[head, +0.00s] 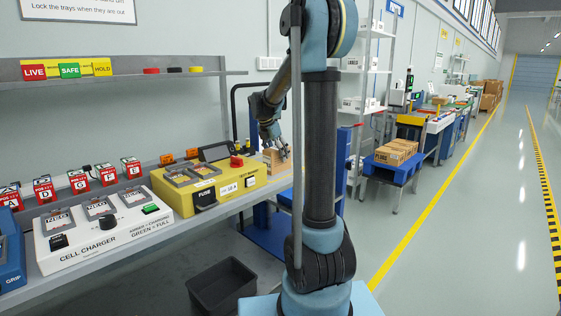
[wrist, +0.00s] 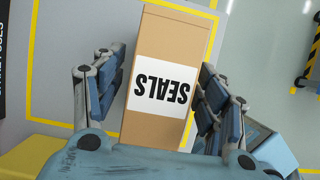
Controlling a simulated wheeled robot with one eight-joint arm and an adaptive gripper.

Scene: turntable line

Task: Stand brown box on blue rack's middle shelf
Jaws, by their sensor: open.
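The brown box (wrist: 168,50), with a white label reading SEALS, lies between the spread fingers of my gripper (wrist: 150,80) in the wrist view. A gap shows on the left; the right fingers are close to the box, and I cannot tell whether they touch. In the head view, my gripper (head: 281,147) is over the brown box (head: 270,163) at the bench's far right end. Blue uprights and a base, apparently the blue rack (head: 346,160), stand just beyond the bench end. My arm hides much of it, and its middle shelf cannot be made out.
A yellow fuse unit (head: 208,184) stands close to the left of the box. A white cell charger (head: 103,228) and several red-labelled blocks (head: 79,181) are farther left. A wall shelf (head: 130,76) runs above. A dark bin (head: 221,287) is on the floor. The aisle at right is clear.

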